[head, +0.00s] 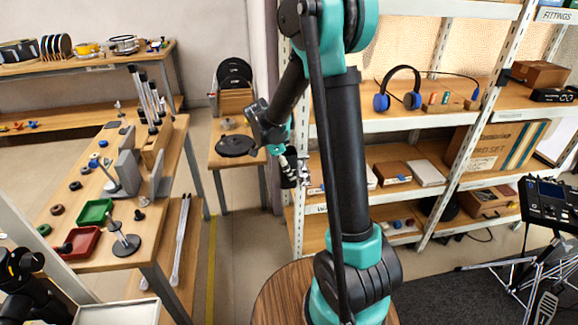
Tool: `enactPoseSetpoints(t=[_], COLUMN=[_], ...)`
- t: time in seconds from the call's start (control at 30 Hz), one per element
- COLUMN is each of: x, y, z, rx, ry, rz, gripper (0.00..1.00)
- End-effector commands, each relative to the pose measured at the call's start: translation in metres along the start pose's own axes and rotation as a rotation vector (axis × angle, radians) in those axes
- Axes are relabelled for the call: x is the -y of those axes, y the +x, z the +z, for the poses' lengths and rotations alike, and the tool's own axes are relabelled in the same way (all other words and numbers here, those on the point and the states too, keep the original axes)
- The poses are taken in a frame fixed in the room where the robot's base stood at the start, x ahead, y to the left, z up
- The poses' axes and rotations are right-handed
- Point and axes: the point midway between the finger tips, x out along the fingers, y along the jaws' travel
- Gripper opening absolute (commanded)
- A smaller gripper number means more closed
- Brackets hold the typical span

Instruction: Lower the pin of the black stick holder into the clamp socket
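My gripper (287,162) is small in the head view, at the end of my teal and black arm, in front of the shelf's left post. A black cylinder-like piece (289,177) shows at its fingers; it may be the black stick holder, but I cannot tell whether the fingers are shut on it. A small silver metal piece (304,175) shows just right of it and may be the clamp; whether they touch is unclear. I cannot make out a pin or the socket opening.
A wooden table (120,262) at left holds a green tray (95,211), a red tray (80,242) and a round-based stand (126,245). A small table (228,162) with black discs stands behind my gripper. Shelves (405,122) fill the right; a drum module (548,203) stands at far right.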

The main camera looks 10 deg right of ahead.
Motion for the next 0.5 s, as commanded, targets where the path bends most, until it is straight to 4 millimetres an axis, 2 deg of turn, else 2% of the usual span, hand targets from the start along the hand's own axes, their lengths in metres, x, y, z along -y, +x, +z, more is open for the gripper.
enactPoseSetpoints(t=[0.5], x=[0.000], y=[0.026], z=[0.011], rx=[0.000], ry=[0.000], rz=[0.000], gripper=[0.30])
